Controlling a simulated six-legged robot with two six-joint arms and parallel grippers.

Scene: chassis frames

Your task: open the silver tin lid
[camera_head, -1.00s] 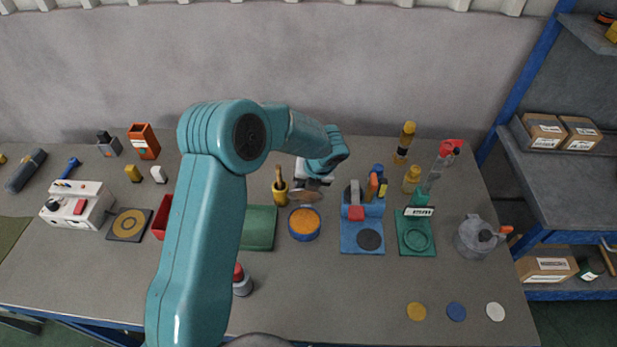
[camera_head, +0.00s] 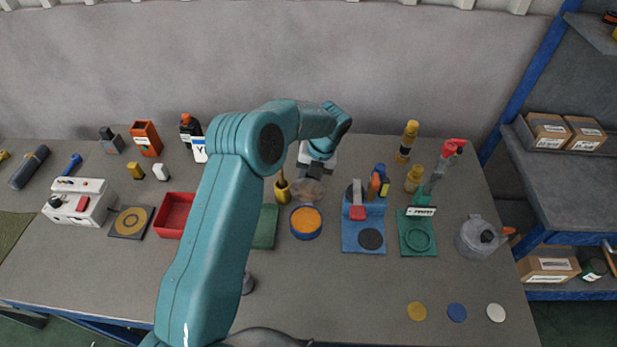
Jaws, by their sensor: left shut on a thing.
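The round tin (camera_head: 306,223) stands on the bench in the middle of the picture. It has a blue side, and its top is uncovered with an orange surface showing. A silvery-brown round lid (camera_head: 307,190) stands tilted up just behind the tin's far rim. My left gripper (camera_head: 315,172) reaches in from behind and above, and is shut on the lid at its far upper side. The fingertips are small and dark, so the exact grip is hard to see. Whether the lid touches the tin's rim cannot be told. My right gripper is not in view.
A yellow pot (camera_head: 282,190) stands close left of the lid. A blue stand (camera_head: 352,238) is to the right, with a green stand (camera_head: 414,247) beyond it. A red tray (camera_head: 174,222) lies left, behind my left arm.

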